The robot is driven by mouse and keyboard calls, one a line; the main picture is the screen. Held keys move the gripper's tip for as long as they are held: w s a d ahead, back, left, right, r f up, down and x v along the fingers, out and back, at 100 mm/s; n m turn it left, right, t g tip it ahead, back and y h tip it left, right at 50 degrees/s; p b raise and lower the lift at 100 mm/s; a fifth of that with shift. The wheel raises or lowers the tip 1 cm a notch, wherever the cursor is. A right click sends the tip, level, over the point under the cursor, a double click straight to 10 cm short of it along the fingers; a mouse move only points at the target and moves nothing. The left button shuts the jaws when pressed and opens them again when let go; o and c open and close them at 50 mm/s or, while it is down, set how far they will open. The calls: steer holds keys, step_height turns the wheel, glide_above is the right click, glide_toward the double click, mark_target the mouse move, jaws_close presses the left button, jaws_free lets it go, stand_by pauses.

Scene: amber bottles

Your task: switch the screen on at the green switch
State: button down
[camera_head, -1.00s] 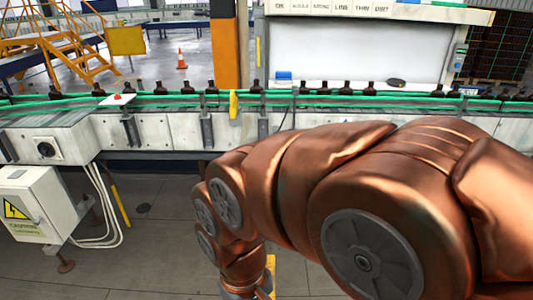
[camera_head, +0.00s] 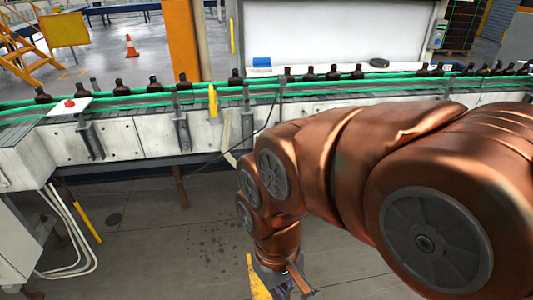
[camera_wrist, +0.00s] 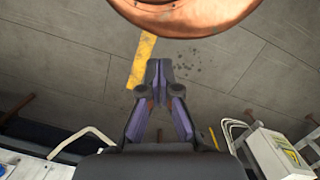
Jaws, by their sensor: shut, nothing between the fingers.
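A small grey box (camera_head: 439,35) with a greenish patch is fixed at the right edge of the large white panel (camera_head: 335,32) in the head view. It is too small to tell whether this is the green switch. The white panel is blank; I cannot tell whether it is the screen. My gripper (camera_wrist: 160,68) is shut and empty in the wrist view, its fingertips together, pointing over the grey floor. In the head view it hangs low at the bottom edge, mostly hidden, far from the grey box.
A conveyor (camera_head: 140,137) with green rails and several brown bottles crosses between me and the panel. A red button (camera_head: 70,103) sits on a white plate on its left part. A white cabinet (camera_wrist: 275,150) shows in the wrist view.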

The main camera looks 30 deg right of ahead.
steer(key=shift+w, duration=0.1)
steer(key=w+d+f+m+t+h+b, duration=0.1)
steer(key=w+d+f+t+b, duration=0.35)
steer(key=w, duration=0.65)
steer(key=w+d+f+m+t+h+b, duration=0.1)
steer(key=w+d+f+m+t+b, duration=0.15)
steer(key=w+f+b, duration=0.7)
steer(key=w+d+f+m+t+h+b, duration=0.1)
steer(key=w+d+f+t+b, duration=0.3)
steer(key=w, duration=1)
steer(key=w+d+f+m+t+h+b, duration=0.1)
steer(key=w+d+t+h+b, duration=0.15)
steer(key=w+d+b, duration=0.35)
steer(key=w+d+f+t+h+b, duration=0.2)
steer(key=w+d+t+b, duration=0.15)
steer(key=w+d, duration=0.3)
steer(key=w+d+f+t+h+b, duration=0.2)
steer(key=d+f+t+b, duration=0.3)
steer(key=b, duration=0.8)
steer(key=n+t, duration=0.1)
steer(key=t, duration=0.2)
steer(key=shift+f, duration=0.4)
steer(key=shift+d+h, duration=0.1)
steer(key=shift+h, duration=0.15)
